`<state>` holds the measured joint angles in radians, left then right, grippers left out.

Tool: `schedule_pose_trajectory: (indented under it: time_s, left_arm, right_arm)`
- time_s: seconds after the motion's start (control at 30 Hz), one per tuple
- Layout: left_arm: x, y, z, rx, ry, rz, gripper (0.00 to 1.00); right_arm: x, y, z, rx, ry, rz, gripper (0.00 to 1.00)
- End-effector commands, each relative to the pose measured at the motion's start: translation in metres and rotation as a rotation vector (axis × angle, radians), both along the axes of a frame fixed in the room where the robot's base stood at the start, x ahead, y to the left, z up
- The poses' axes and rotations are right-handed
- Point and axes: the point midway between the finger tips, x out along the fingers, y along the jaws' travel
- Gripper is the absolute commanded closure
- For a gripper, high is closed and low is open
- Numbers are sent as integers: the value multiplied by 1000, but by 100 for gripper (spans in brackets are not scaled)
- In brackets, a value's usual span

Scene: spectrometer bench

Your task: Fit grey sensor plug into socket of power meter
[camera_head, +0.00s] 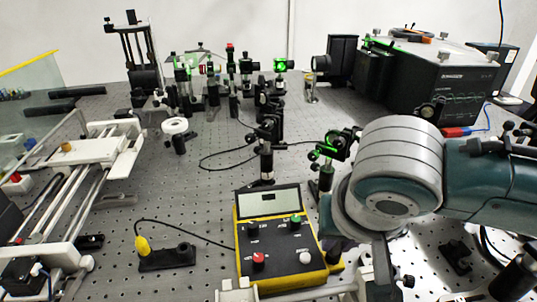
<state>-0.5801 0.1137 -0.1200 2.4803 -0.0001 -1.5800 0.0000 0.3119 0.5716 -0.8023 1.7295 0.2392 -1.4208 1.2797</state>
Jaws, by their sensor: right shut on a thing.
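The power meter (284,264) is a yellow-edged box with a dark face, a small display at its top, and red, green and white knobs or sockets. It stands on the perforated bench at the front centre. My right gripper (338,244) reaches down from my teal and grey wrist, close beside the meter's right edge. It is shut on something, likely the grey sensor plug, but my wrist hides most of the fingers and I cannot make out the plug. I cannot tell whether it touches the meter. My left gripper is not in view.
A yellow plug-like piece (143,246) stands in a black holder (167,259) left of the meter, with a black cable running towards the meter. A white rail stage (100,150) is at left. Optical posts (267,150) stand behind; a large black box (440,85) is back right.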

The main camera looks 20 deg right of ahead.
Motion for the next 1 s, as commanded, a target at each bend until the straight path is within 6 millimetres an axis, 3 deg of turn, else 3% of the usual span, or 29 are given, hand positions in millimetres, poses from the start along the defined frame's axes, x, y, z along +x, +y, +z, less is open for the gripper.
schedule_pose_trajectory:
  time_s: [0.87, 0.9, 1.0]
  left_arm:
    - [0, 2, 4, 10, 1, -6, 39]
    - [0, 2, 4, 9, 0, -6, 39]
    - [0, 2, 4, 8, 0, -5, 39]
  right_arm:
    - [-1, -1, -2, -2, 4, -2, 100]
    - [-1, -1, -3, -2, 4, -2, 76]
    - [-1, -1, -3, -2, 4, -2, 65]
